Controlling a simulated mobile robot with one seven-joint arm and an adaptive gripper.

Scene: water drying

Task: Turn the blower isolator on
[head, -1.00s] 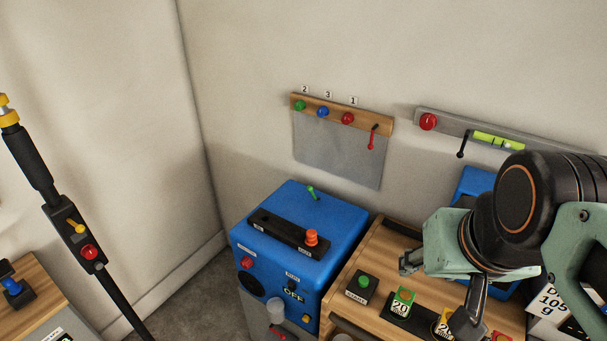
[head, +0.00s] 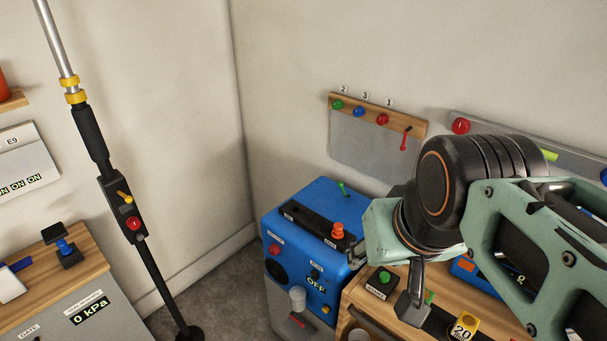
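The small labels are too blurred to read, so I cannot tell which control is the blower isolator. My gripper (head: 382,282) is open and empty, its fingers spread just right of the box, above the wooden bench.
A wooden bench (head: 388,327) with a green button (head: 384,277) adjoins the box on the right. A wall panel (head: 362,140) carries coloured knobs and a red lever. A black lance (head: 152,262) stands left. A grey cabinet (head: 120,322) with a 0 kPa display is at lower left.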

